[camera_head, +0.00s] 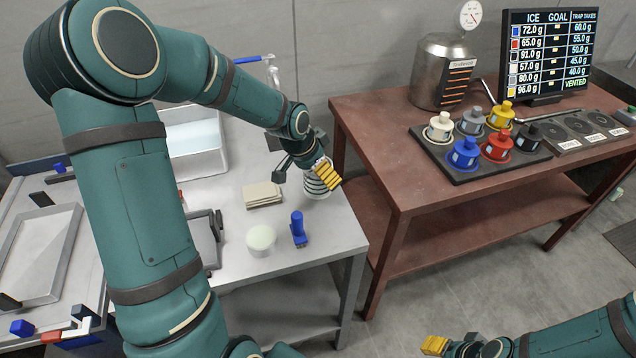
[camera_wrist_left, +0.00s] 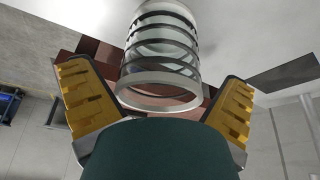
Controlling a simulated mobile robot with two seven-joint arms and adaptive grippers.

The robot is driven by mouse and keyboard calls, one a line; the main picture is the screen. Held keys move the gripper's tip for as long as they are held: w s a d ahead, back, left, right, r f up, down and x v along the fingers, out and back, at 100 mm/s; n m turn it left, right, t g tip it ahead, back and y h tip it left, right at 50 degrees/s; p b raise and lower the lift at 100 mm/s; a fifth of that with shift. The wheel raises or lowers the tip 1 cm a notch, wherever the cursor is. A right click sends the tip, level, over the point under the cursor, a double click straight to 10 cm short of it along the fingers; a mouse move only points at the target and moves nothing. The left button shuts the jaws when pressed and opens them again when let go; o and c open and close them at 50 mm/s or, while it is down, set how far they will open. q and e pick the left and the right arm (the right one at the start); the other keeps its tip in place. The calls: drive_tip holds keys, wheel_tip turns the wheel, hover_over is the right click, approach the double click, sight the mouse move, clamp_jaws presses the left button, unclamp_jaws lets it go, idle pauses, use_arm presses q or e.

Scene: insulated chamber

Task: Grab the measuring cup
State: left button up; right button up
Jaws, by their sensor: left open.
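The measuring cup (camera_head: 312,186) is a clear cylinder with dark bands around it. It stands near the right end of the grey table (camera_head: 345,232). In the left wrist view the cup (camera_wrist_left: 163,55) shows beyond and between the yellow finger pads. My left gripper (camera_head: 325,174) is right at the cup and partly hides it in the head view. Its fingers (camera_wrist_left: 158,105) are open, one on each side, and I see no clear contact. My right gripper (camera_head: 448,346) is at the bottom right of the head view, away from the table; its opening is unclear.
A blue-handled tool (camera_head: 298,228), a pale round tub (camera_head: 261,240) and a stack of beige cloths (camera_head: 262,195) lie left of the cup. A red-brown table (camera_head: 372,122) at right bears a tray (camera_head: 470,168) of coloured pots and a steel vessel (camera_head: 440,75).

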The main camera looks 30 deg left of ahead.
use_arm(q)
drive_tip(key=shift+w+f, duration=0.1)
drive_tip(key=shift+f, duration=0.2)
drive_tip(key=c, duration=1.1)
drive_tip(key=shift+r, duration=0.15)
